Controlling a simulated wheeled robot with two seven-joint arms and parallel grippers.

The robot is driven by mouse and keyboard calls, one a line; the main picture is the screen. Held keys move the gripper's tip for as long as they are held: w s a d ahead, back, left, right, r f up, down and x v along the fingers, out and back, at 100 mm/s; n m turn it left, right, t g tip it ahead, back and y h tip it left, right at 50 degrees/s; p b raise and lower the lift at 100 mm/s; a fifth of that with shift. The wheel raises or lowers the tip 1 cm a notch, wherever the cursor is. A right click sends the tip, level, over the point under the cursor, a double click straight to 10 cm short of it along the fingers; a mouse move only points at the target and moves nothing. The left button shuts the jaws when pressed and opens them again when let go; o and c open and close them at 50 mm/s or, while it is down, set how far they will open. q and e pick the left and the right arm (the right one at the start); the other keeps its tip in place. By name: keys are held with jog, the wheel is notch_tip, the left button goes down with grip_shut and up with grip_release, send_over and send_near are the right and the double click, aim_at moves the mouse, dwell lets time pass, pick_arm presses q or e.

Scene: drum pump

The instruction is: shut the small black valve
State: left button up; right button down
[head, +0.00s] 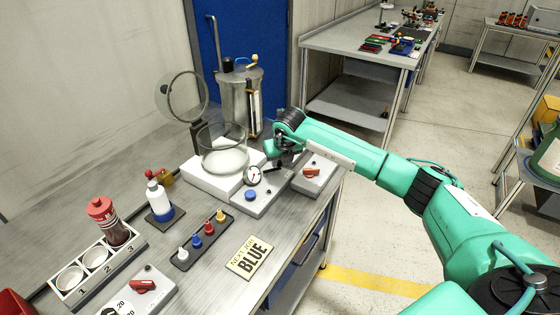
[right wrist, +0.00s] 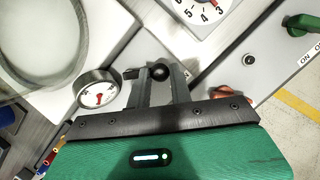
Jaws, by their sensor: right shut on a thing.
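The small black valve shows in the right wrist view as a round black knob (right wrist: 160,72) between my fingertips. My right gripper (right wrist: 158,74) is shut on it, and the fingers hide part of its body. In the head view my right gripper (head: 276,164) is low over the grey block beside the glass vessel, and it hides most of the valve there. A round pressure gauge (head: 252,176) with a red needle stands just left of the gripper; it also shows in the right wrist view (right wrist: 98,95). My left gripper is not in view.
The glass vessel (head: 222,155) stands on a white base close to the gripper. A switch box with a red handle (head: 311,172) sits to the right. A metal drum (head: 241,100) stands behind.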

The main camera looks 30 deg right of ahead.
jog(key=shift+w+d+f+n+b, duration=0.1)
jog(key=shift+w+n+b, duration=0.1)
jog(key=shift+n+b, duration=0.25)
jog(key=w+n+y+b, duration=0.1)
jog(key=n+b, duration=0.1)
jog(key=shift+w+n+b, duration=0.15)
jog(key=shift+n+b, duration=0.2)
jog(key=shift+b, duration=0.05)
jog(key=shift+w+n+y+b, duration=0.45)
jog(key=shift+n+y+b, duration=0.2)
jog(key=shift+n, duration=0.45)
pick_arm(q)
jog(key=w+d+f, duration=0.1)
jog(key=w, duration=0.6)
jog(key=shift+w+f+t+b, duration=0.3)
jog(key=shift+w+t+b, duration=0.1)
pick_arm(e)
jog(key=shift+w+n+y, duration=0.25)
jog(key=shift+w+n, duration=0.05)
jog(key=shift+n, duration=0.6)
jog(key=shift+r, duration=0.2)
jog(key=c, duration=1.3)
grip_release()
jog(key=shift+o, duration=0.2)
jog(key=shift+r, duration=0.1)
